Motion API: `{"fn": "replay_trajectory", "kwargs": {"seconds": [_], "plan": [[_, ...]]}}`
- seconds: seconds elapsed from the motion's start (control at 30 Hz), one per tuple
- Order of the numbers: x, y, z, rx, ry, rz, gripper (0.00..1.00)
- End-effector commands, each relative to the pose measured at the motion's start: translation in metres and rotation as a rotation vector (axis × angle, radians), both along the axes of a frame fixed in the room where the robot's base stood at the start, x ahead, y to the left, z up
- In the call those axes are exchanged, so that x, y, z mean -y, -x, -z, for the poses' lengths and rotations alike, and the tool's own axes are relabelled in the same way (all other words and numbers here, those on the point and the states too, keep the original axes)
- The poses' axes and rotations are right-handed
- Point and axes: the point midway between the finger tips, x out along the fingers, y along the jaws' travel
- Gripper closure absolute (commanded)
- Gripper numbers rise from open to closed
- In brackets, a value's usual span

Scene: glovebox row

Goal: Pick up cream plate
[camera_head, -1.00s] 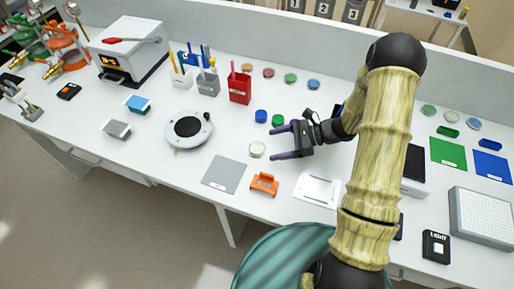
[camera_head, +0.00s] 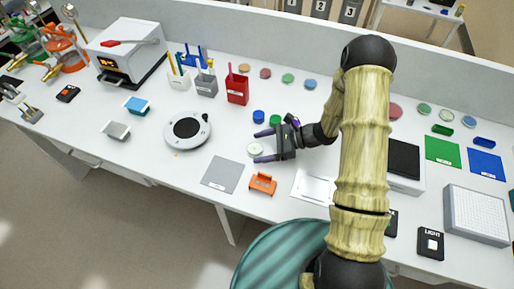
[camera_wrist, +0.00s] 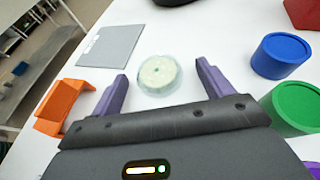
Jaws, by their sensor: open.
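The cream plate (camera_head: 255,149) is a small round pale dish on the white bench. In the wrist view the cream plate (camera_wrist: 158,74) has a clear rim and lies just beyond and between my fingertips. My gripper (camera_head: 259,146) is open, with its purple fingers pointing left on either side of the plate in the head view. In the wrist view the fingers of my gripper (camera_wrist: 162,72) stand apart with nothing between them but bench and the plate's near edge. I cannot tell whether a finger touches it.
A blue cup (camera_head: 259,117) and a green cup (camera_head: 275,120) stand close behind my gripper. An orange holder (camera_head: 263,183) and a grey mat (camera_head: 221,174) lie in front. A round white device (camera_head: 187,130) stands to the left. Bare bench surrounds the plate.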

Motion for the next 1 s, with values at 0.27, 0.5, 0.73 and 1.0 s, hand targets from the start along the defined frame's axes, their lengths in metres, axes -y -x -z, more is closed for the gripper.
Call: {"fn": "replay_trajectory", "kwargs": {"seconds": [0.27,0.5,0.73,1.0], "plan": [[-0.003,0.001,0.0,0.0,-0.001,-0.006,0.22],[0.001,0.0,0.0,0.0,0.0,0.002,0.69],[0.002,-0.001,0.0,0.0,0.0,0.004,0.69],[0.001,-0.001,-0.016,0.005,0.0,0.001,0.69]]}}
